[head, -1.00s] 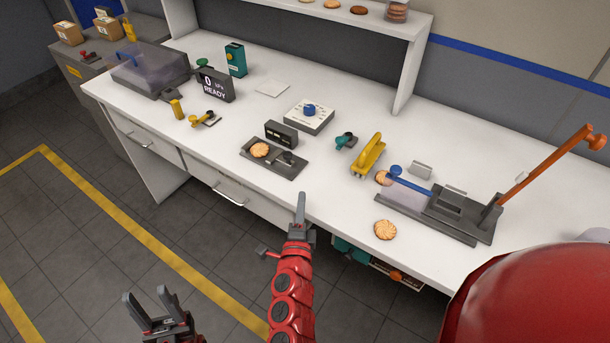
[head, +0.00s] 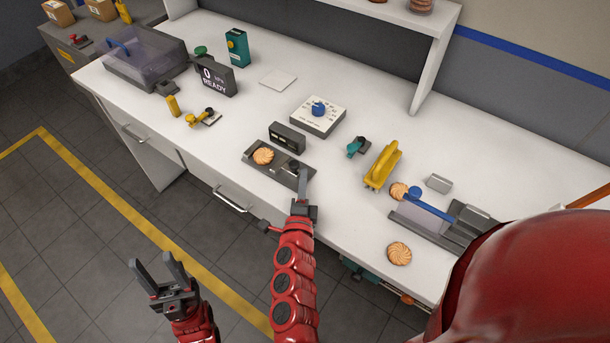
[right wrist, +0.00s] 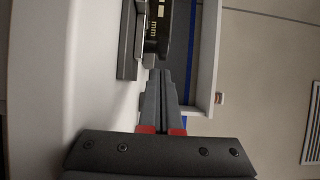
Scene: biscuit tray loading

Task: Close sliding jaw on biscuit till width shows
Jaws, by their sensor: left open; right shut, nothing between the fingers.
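A round biscuit (head: 263,156) lies on the dark measuring plate (head: 258,168), towards its left end. The dark sliding jaw (head: 291,166) with a knob is on the plate to the right of the biscuit, with a visible gap between them. A black display box (head: 287,137) stands behind; its reading is too small to tell. My right gripper (head: 301,175) is shut and empty, its tips at the plate's right end by the jaw; whether they touch is unclear. It also shows in the right wrist view (right wrist: 158,75), pointing at the gauge (right wrist: 130,40). My left gripper (head: 161,268) is open, empty, over the floor.
A white dial box (head: 318,115) stands behind the gauge. A teal clamp (head: 357,147) and yellow handled tool (head: 383,165) are to the right. Another biscuit (head: 399,253) lies near the front edge.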

